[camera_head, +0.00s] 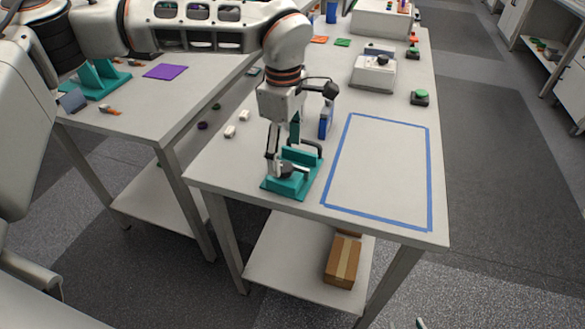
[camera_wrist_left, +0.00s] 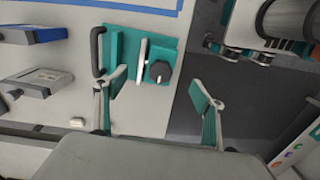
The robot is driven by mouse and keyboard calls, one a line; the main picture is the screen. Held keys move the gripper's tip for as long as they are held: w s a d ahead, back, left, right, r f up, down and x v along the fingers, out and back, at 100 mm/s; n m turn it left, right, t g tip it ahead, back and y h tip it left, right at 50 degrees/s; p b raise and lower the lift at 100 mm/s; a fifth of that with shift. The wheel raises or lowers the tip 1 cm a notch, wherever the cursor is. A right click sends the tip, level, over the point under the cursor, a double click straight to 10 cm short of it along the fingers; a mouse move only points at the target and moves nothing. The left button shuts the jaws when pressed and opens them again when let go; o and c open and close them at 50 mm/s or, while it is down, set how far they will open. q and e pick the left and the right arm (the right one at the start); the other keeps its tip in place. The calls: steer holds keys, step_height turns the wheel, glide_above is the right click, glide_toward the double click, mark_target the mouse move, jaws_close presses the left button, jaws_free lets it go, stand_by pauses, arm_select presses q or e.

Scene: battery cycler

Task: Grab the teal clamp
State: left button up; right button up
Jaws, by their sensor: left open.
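The teal clamp (camera_head: 284,185) sits on the table near its front edge, left of the blue-taped rectangle. It has a flat teal base, a raised teal part and a black handle. In the left wrist view the clamp (camera_wrist_left: 170,48) shows a black knob and a pale bar. My left gripper (camera_head: 292,160) is right over the clamp, pointing down. Its fingers (camera_wrist_left: 158,80) are spread apart in the wrist view, with the clamp's knob side between and beyond them; I cannot tell whether they touch it.
A blue-taped rectangle (camera_head: 380,170) is bare. A blue-and-grey device (camera_head: 325,122) stands close behind the clamp. A white machine (camera_head: 374,72) and green button (camera_head: 419,97) are farther back. Another teal fixture (camera_head: 97,80) is on the left table.

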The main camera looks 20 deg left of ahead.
mark_target(286, 163)
arm_select(q)
steer(key=f, duration=0.7)
steer(key=shift+w+f+p, duration=0.25)
steer(key=shift+w+p, duration=0.05)
steer(key=shift+w, duration=0.05)
steer(key=c, duration=1.7)
